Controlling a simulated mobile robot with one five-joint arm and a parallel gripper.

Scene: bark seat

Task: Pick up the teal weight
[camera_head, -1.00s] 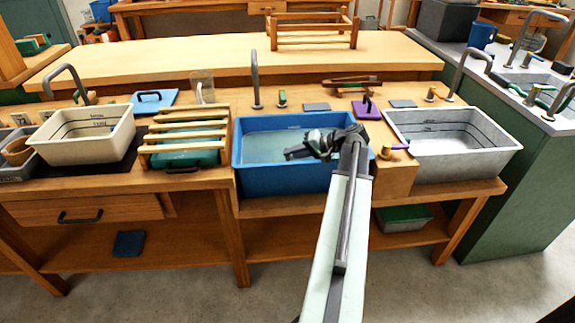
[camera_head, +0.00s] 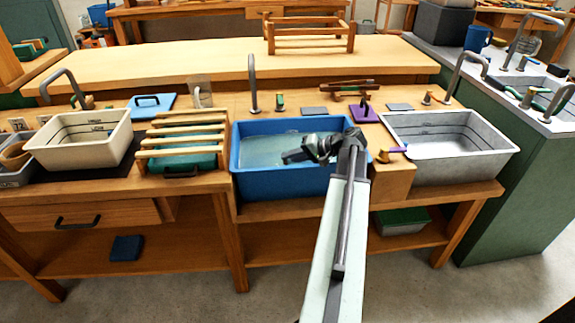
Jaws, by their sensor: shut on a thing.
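A teal slab (camera_head: 190,162) with a dark handle (camera_head: 181,172) shows between and below the slats of a wooden rack, left of the blue tub. I take it for the teal weight; the slats hide part of it. My gripper (camera_head: 289,156) is over the blue tub (camera_head: 285,183), well to the right of the teal slab and apart from it. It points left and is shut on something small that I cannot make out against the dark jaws.
The slatted wooden rack (camera_head: 186,129) stands between a cream tub (camera_head: 85,153) and the blue tub. A grey tub (camera_head: 450,166) is to the right. A blue plate with a handle (camera_head: 152,104), a purple plate with a handle (camera_head: 363,111) and curved taps (camera_head: 254,82) stand behind.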

